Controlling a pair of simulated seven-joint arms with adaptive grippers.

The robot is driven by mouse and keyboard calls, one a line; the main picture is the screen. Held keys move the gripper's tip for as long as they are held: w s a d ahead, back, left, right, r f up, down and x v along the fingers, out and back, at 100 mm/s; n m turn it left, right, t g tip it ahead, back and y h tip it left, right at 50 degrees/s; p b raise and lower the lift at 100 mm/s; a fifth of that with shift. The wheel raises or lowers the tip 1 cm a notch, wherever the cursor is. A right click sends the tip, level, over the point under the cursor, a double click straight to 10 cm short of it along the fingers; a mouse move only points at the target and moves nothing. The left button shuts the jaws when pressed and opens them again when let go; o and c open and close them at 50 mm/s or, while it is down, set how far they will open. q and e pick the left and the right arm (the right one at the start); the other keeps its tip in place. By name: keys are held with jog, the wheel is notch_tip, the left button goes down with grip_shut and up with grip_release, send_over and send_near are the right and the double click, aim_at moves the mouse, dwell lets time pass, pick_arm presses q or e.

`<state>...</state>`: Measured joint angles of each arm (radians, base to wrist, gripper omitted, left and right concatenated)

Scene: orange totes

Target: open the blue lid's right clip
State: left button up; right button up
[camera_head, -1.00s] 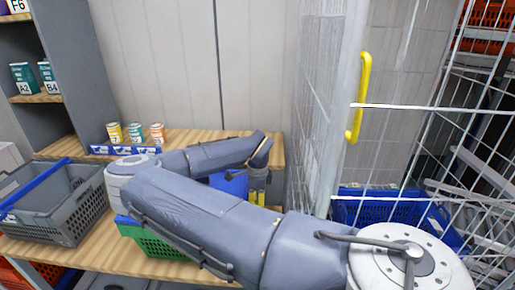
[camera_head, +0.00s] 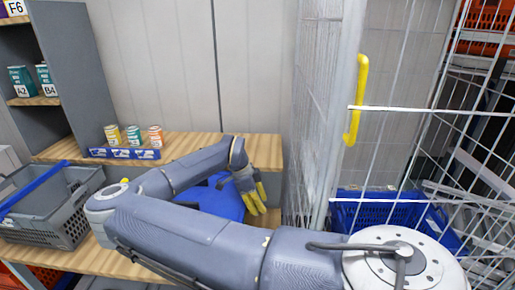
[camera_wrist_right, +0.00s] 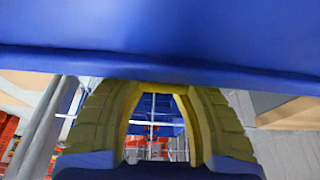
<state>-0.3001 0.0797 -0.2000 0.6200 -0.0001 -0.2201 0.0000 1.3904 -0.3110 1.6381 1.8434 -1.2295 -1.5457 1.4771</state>
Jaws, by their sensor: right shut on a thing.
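The blue lid (camera_head: 228,208) shows between my right arm's links in the head view, looking tilted. My right gripper (camera_head: 259,201), with yellow fingers, is at the lid's right edge. In the right wrist view the lid's blue surface (camera_wrist_right: 160,35) fills the top, and the yellow fingers (camera_wrist_right: 160,90) meet its edge, shut on it. The right clip cannot be made out; the fingers and the lid's edge hide that spot. My left gripper is not in view.
The wooden table (camera_head: 262,148) is clear behind the lid. A grey crate (camera_head: 45,205) stands at the left. Cans (camera_head: 134,135) stand in a blue holder at the back. A wire cage door with a yellow handle (camera_head: 358,95) rises at the right.

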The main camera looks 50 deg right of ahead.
jog(key=shift+s+d+r+g+h, duration=0.1)
jog(key=shift+r+g+h, duration=0.1)
jog(key=shift+g+h, duration=0.3)
jog(key=shift+s+r+g+h, duration=0.1)
jog(key=shift+r+g+h, duration=0.1)
jog(key=shift+g+h, duration=0.3)
jog(key=o, duration=1.2)
jog(key=shift+v, duration=6.05)
jog(key=shift+w+d, duration=0.15)
jog(key=shift+d, duration=0.05)
